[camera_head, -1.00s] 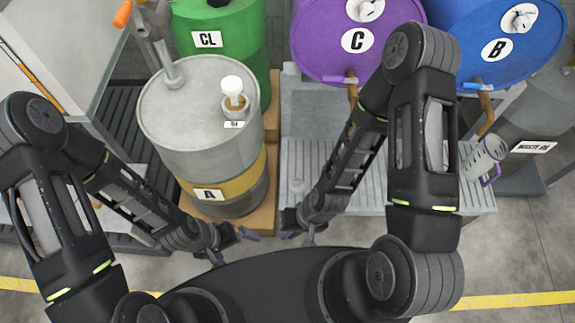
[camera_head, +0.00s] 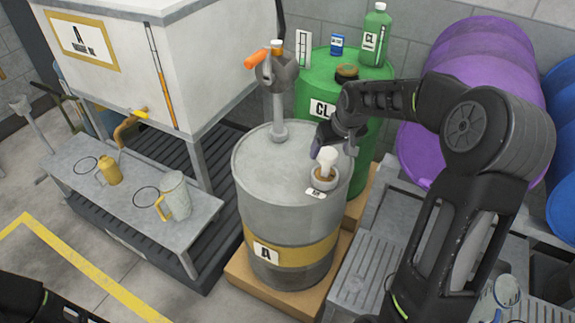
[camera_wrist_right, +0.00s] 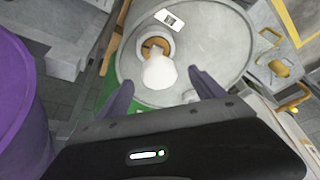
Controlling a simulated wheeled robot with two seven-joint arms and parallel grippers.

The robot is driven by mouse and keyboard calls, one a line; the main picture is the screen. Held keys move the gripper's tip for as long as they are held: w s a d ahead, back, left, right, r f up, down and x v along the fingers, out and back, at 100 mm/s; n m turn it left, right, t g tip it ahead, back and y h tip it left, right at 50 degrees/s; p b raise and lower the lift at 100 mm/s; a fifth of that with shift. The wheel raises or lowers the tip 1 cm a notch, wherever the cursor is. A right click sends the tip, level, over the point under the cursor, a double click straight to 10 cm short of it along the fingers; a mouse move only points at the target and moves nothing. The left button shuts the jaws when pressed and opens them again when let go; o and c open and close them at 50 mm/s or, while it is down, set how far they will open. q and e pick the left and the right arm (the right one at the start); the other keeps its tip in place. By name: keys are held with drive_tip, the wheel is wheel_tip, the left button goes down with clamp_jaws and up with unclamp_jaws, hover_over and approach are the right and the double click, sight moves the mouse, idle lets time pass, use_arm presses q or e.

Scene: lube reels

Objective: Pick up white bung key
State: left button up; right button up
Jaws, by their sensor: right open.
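The white bung key (camera_head: 328,160) stands in a brown-rimmed round fitting (camera_head: 324,177) on top of the grey drum marked A (camera_head: 265,160). My right gripper (camera_head: 334,148) is above the drum top, close behind the key in the head view. In the right wrist view the key (camera_wrist_right: 159,73) lies between and just beyond the two spread fingers of my right gripper (camera_wrist_right: 160,88). The gripper is open, with gaps on both sides of the key; no contact shows. My left gripper is out of view; only a dark part of my left arm shows at the lower left.
A pump with an orange handle (camera_head: 278,95) rises from the same drum, left of the key. The green CL drum (camera_head: 335,75) stands behind, with bottles on top. A side shelf (camera_head: 150,200) holds jugs at left.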

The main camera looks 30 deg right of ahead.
sight(326, 167)
drive_tip(key=shift+w+d+r, duration=0.1)
drive_tip(key=shift+w+r, duration=0.05)
drive_tip(key=shift+r, duration=0.3)
drive_tip(key=shift+f, duration=0.15)
drive_tip(key=shift+x, duration=1.25)
drive_tip(key=shift+f+p, duration=0.1)
drive_tip(key=shift+p, duration=0.2)
drive_tip(key=shift+w+f, duration=0.15)
drive_tip(key=shift+f, duration=0.1)
drive_tip(key=p+x, duration=0.1)
drive_tip(key=x, duration=0.3)
drive_tip(key=shift+w+d+f, duration=0.1)
drive_tip(key=shift+d+f, duration=0.05)
drive_tip(key=shift+f, duration=0.1)
